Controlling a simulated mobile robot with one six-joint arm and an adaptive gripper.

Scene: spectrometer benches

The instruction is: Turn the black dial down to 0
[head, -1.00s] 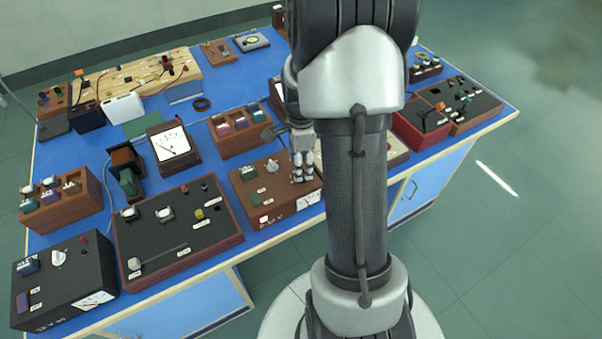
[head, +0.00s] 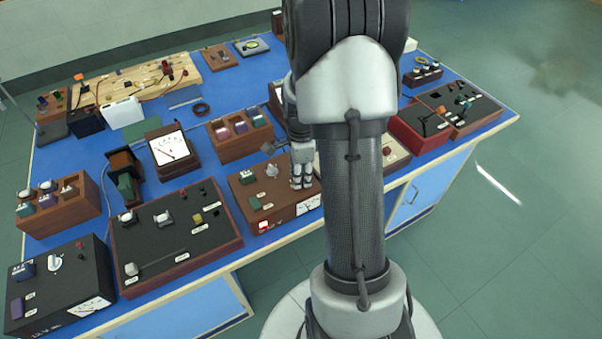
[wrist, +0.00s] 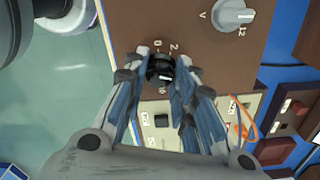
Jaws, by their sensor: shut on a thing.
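The black dial (wrist: 160,67) sits on a brown panel (wrist: 130,20) in the wrist view. Printed marks 0 and 2 show above it and 10 below it. I cannot tell which mark it points to. My gripper (wrist: 162,76) has its fingers closed on both sides of the dial, partly covering it. In the head view my gripper (head: 301,184) is down on the front brown instrument box (head: 245,190), and the dial is hidden behind the fingers.
A grey-white knob (wrist: 232,15) marked V and 12 is on the same panel. A black-topped panel (head: 190,245) stands left of the box. A white-faced meter (head: 170,148) is behind. My arm hides part of the blue bench.

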